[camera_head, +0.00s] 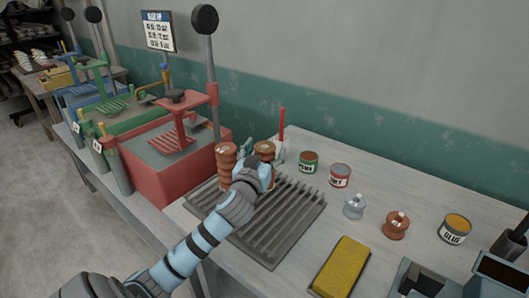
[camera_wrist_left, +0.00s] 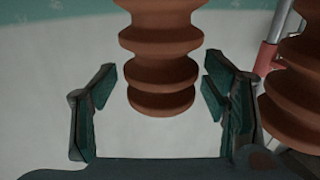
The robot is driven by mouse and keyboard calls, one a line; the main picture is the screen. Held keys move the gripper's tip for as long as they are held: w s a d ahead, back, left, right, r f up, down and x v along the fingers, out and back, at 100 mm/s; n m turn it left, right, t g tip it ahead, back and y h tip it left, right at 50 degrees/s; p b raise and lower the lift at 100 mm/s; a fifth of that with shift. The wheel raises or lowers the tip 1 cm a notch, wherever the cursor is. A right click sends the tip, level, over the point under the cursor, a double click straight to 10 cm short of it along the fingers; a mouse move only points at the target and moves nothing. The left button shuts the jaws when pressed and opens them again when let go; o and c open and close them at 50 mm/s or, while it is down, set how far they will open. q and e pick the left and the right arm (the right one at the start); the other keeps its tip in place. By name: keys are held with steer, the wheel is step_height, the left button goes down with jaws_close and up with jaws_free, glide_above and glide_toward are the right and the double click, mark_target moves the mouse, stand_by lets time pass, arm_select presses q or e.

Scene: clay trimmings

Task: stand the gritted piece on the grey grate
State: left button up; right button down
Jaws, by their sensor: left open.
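My left gripper (camera_head: 265,168) is open at the back edge of the grey grate (camera_head: 283,222), by two brown ribbed pieces. One ribbed piece (camera_head: 226,165) stands to its left; the other (camera_head: 265,149) is partly hidden behind the gripper. In the left wrist view, a terracotta ribbed piece (camera_wrist_left: 160,70) shows between the open fingers (camera_wrist_left: 160,95), with gaps on both sides. Another ribbed piece (camera_wrist_left: 295,90) is cut off at the right edge. I cannot tell which piece is gritted. My right gripper is not in view.
A small grey-blue piece (camera_head: 354,207) and a small brown piece (camera_head: 396,225) stand right of the grate. A yellow sponge (camera_head: 342,268) lies in front; a red press (camera_head: 165,155) stands left.

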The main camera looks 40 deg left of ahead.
arm_select(q)
steer(key=v, duration=1.2)
steer(key=shift+s+f, duration=0.1)
